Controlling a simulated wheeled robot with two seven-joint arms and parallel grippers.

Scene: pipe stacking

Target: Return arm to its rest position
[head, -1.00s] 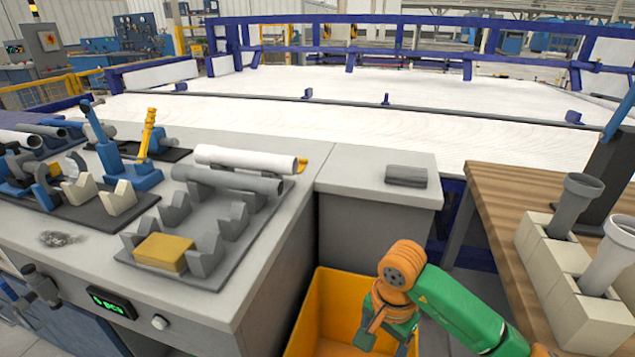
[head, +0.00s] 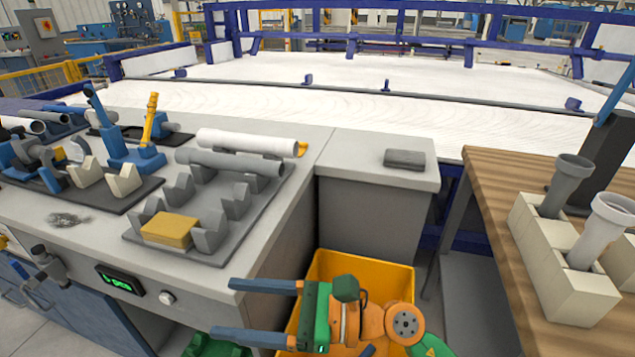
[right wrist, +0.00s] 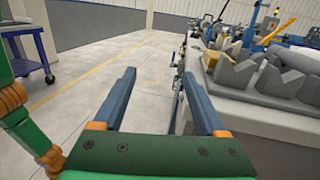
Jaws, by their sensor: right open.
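My right gripper (head: 221,308) is open and empty in the head view, its two blue fingers pointing left in front of the workbench and beside the orange bin. In the right wrist view the same gripper (right wrist: 159,74) has its fingers spread with nothing between them, over the floor beside the bench. My right arm's orange and green links pass in front of the bin at the bottom. My left gripper does not show.
A white pipe (head: 247,142) and a grey pipe (head: 232,162) lie on the grey rack on the workbench. A yellow block (head: 170,231) sits there too. An orange bin (head: 365,262) stands below. Two pipes (head: 568,181) stand in beige blocks on the wooden table (head: 490,185).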

